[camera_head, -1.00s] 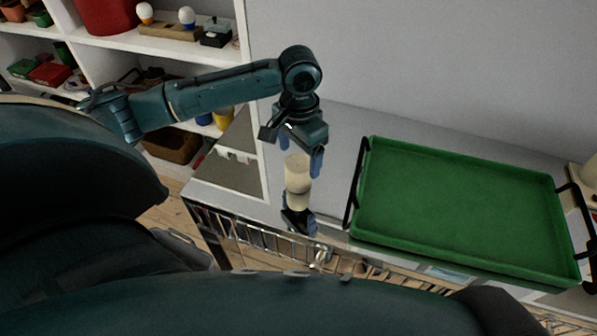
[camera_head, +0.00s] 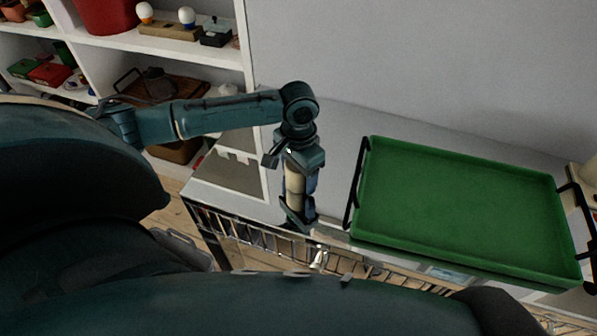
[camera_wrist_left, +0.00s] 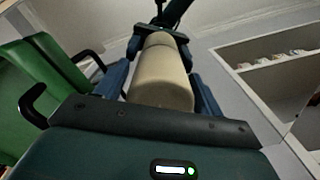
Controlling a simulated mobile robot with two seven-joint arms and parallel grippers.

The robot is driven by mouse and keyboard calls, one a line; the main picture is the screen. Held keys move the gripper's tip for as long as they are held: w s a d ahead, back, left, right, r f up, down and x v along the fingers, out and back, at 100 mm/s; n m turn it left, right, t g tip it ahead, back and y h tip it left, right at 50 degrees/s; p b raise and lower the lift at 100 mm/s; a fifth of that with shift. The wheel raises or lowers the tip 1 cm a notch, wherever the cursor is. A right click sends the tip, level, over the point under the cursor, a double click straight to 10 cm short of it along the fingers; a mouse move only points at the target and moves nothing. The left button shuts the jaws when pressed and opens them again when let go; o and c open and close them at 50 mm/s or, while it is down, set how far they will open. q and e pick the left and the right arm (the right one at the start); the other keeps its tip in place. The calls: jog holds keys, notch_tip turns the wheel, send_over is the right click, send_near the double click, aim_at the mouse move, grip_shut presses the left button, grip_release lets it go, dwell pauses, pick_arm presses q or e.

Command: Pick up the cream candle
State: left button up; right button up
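The cream candle (camera_head: 293,181) is a pale upright cylinder on the glossy grey tabletop, left of the green tray. My left gripper (camera_head: 299,188) points down over it, with its blue fingers on either side and partly covering it. In the left wrist view the candle (camera_wrist_left: 161,78) stands between the two fingers, and a narrow gap seems to show beside it. The left gripper looks open around the candle. The tabletop mirrors the gripper and candle below them. My right gripper is not in view.
A green tray (camera_head: 460,205) with black handles lies close to the right of the candle. A wire basket front (camera_head: 250,232) runs along the near edge. White shelves (camera_head: 215,55) with small items stand at the back left. A plain wall is behind.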

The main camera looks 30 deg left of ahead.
pick_arm(q)
jog(key=c, duration=0.9)
